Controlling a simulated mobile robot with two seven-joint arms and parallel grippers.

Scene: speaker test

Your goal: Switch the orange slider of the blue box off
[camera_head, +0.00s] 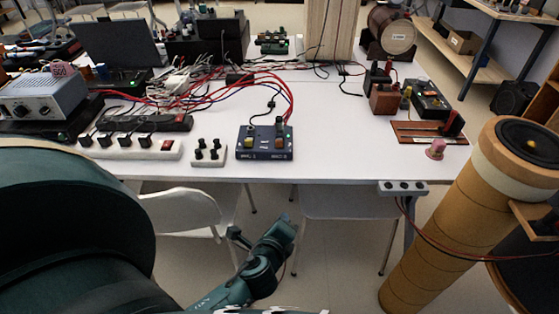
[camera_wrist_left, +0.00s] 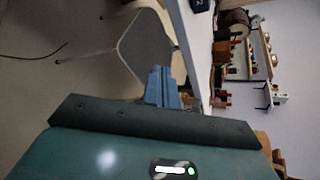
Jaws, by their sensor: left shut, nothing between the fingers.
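The blue box (camera_head: 265,155) sits near the front edge of the white table in the head view. A small yellow-orange piece (camera_head: 249,141) shows on its left side; whether this is the slider, and its position, is too small to tell. Cables plug into the box's back right. My left gripper (camera_head: 285,226) is below and in front of the table edge, apart from the box. Its fingers (camera_wrist_left: 163,88) are shut and empty in the left wrist view. My right gripper is not in view.
A white power strip (camera_head: 130,148) and a small white block with black knobs (camera_head: 208,153) stand left of the box. Chairs (camera_head: 335,205) stand under the table. A tall brown cylinder (camera_head: 440,225) is at the right.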

